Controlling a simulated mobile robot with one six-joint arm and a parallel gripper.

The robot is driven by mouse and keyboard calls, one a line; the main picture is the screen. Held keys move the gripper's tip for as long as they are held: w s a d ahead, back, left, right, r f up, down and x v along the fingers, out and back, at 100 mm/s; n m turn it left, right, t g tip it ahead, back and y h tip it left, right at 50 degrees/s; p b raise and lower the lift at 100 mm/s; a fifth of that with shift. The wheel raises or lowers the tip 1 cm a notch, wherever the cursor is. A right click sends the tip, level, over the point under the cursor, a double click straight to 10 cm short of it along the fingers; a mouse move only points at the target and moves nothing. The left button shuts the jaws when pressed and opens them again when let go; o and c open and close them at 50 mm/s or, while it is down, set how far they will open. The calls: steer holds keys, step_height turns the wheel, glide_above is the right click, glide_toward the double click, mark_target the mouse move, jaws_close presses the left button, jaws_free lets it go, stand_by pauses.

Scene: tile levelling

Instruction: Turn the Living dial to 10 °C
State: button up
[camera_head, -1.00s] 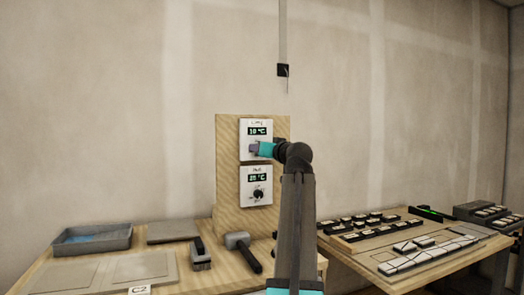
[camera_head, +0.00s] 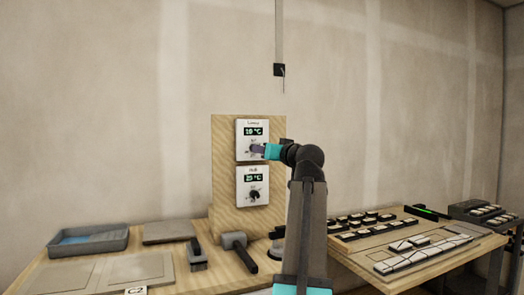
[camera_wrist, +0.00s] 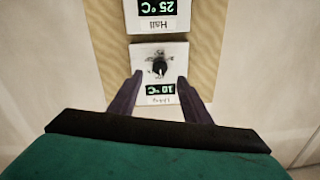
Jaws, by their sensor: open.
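The Living thermostat (camera_head: 252,129) is the upper white box on an upright wooden board, and its green display reads 10 °C. In the wrist view the picture is upside down; the Living box (camera_wrist: 176,55) shows its label, the 10 °C display and its dark round dial (camera_wrist: 159,67). My gripper (camera_head: 257,149) is in front of the dial, at its right side in the head view, and partly covers it. In the wrist view my gripper (camera_wrist: 159,82) is open, with one finger on each side of the dial and a gap to it.
The Hall thermostat (camera_head: 253,186) is mounted just below and reads 25 °C. A mallet (camera_head: 239,250), a grey tray (camera_head: 88,240) and flat tiles lie on the bench below. A table with several small tiles (camera_head: 410,243) stands at right.

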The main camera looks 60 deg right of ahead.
steer(key=v, duration=0.7)
stand_by(0.6)
